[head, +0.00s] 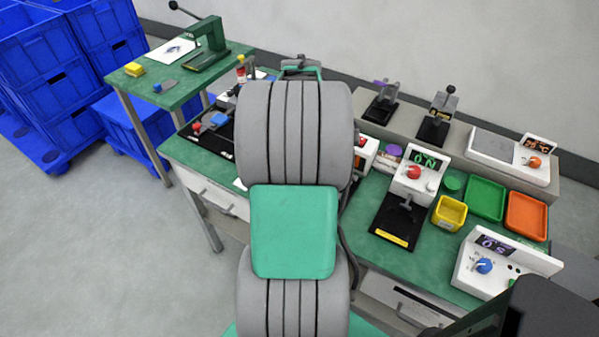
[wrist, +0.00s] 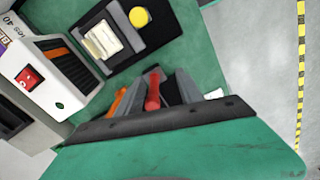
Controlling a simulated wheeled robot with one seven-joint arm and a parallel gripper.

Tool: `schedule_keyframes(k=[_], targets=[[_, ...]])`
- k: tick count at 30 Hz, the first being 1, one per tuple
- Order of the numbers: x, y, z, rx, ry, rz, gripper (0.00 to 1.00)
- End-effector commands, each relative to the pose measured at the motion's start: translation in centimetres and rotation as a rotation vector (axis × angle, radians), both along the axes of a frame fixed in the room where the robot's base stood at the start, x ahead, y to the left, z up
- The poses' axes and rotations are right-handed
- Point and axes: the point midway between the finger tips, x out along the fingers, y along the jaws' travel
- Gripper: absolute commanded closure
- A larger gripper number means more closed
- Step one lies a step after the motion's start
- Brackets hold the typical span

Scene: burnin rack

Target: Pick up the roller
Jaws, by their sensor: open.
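A red rod-like piece (wrist: 152,90) shows between the grey fingers of my gripper (wrist: 151,84) in the wrist view. It may be the handle of the roller; I cannot tell for sure. The fingers stand apart on either side of it, and I see no grip on it. Its lower part is hidden behind the dark palm. An orange piece (wrist: 117,102) lies left of the fingers, and a small white piece (wrist: 214,94) lies to the right. In the head view my arm hides the gripper and the spot beneath it.
In the wrist view a black tray (wrist: 165,28) holds a pale block and a yellow disc, beside a white device (wrist: 45,75) with a red switch. In the head view, a yellow bin (head: 450,213), green tray (head: 485,199) and orange tray (head: 526,216) stand at right.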

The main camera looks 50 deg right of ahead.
Motion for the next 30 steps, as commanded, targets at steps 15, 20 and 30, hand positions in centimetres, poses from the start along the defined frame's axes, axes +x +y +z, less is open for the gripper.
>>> schedule_keyframes(k=[15,20,30], targets=[[1.4,-1.9,4.3,-0.02,-0.007,1.291,0.56],[1.4,-1.8,3.7,-0.017,-0.007,1.41,0.56],[1.7,-1.8,-1.5,-0.015,-0.008,1.404,0.56]])
